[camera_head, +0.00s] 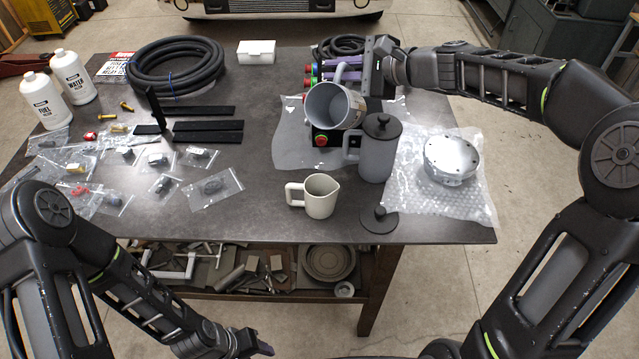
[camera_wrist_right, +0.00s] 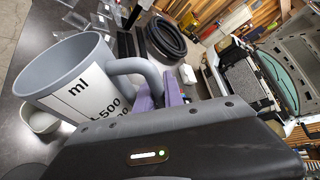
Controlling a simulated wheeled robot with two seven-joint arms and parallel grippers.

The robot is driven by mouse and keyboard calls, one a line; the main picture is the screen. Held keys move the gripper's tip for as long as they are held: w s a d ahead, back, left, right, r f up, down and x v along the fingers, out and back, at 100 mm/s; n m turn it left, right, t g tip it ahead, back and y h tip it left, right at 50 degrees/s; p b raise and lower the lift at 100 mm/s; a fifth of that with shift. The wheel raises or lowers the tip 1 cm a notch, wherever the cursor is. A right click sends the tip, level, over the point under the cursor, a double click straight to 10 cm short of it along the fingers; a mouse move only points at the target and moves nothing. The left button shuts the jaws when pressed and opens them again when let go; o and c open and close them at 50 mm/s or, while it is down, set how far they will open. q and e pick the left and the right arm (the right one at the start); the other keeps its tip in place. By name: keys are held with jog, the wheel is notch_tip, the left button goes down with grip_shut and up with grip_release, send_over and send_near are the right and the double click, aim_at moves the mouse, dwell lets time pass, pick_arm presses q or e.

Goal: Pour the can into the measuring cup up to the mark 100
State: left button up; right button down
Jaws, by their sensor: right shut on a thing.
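My right gripper (camera_head: 353,72) is shut on the handle of a grey measuring cup (camera_head: 334,106), held over the back right of the table. In the right wrist view the measuring cup (camera_wrist_right: 75,80) shows a white scale with "ml" and "500". It looks tilted in the head view; I cannot tell whether it holds liquid. A small cream jug (camera_head: 321,197) with a spout and left-side handle stands upright below it, nearer the front edge. A dark grey lidded can (camera_head: 379,150) with a handle stands to its right. My left gripper (camera_head: 258,345) is low at the bottom edge, away from the table objects.
A loose dark lid (camera_head: 379,219) lies by the front edge. A round metal part (camera_head: 451,158) sits on bubble wrap at right. A red button box (camera_head: 321,140) is behind the jug. Bagged parts, white bottles (camera_head: 72,76) and a black hose (camera_head: 176,66) fill the left.

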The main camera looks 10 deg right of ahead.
jog(key=shift+a+r, duration=0.1)
jog(key=shift+r, duration=0.05)
dwell(0.8)
jog(key=shift+s+a+r+n+t+b, duration=0.1)
jog(key=shift+s+a+n+t+b, duration=0.1)
jog(key=shift+n+t+b, duration=0.25)
dwell(0.9)
jog(key=shift+s+a+r+n+t+b, duration=0.15)
jog(key=shift+s+n+t+b, duration=0.3)
jog(key=shift+b, duration=1.1)
dwell(4.2)
